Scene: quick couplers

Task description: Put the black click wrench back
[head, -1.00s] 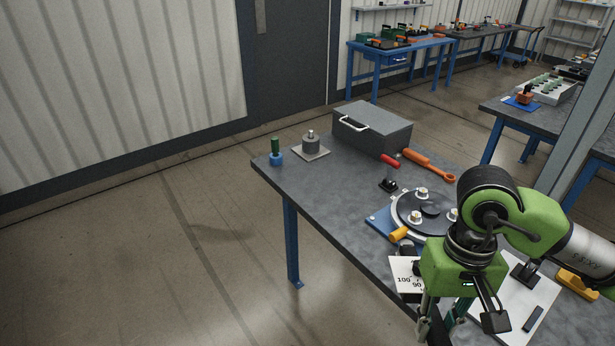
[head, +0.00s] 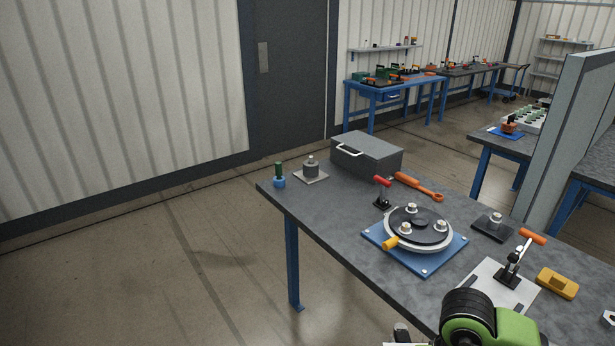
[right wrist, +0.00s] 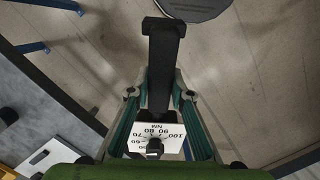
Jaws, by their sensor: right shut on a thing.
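The black click wrench (right wrist: 162,45) is in my right gripper (right wrist: 160,92) in the right wrist view. The gripper's teal fingers are shut on it, one on each side, and its black bar reaches away past the fingertips. A white scale card (right wrist: 145,140) marked NM, with numbers from 60 to 100, sits at the wrench near the palm. Floor shows beneath the wrench. In the head view only my green and black right arm shows at the bottom edge; its fingers are out of frame. My left gripper is in neither view.
The grey workbench (head: 340,235) carries a blue plate (head: 440,262) with a round flange, a grey toolbox (head: 375,155), an orange ring wrench (head: 418,187), an orange-handled clamp (head: 515,260) and a yellow block (head: 556,283). Its front left top is bare. A grey panel (head: 570,130) stands at right.

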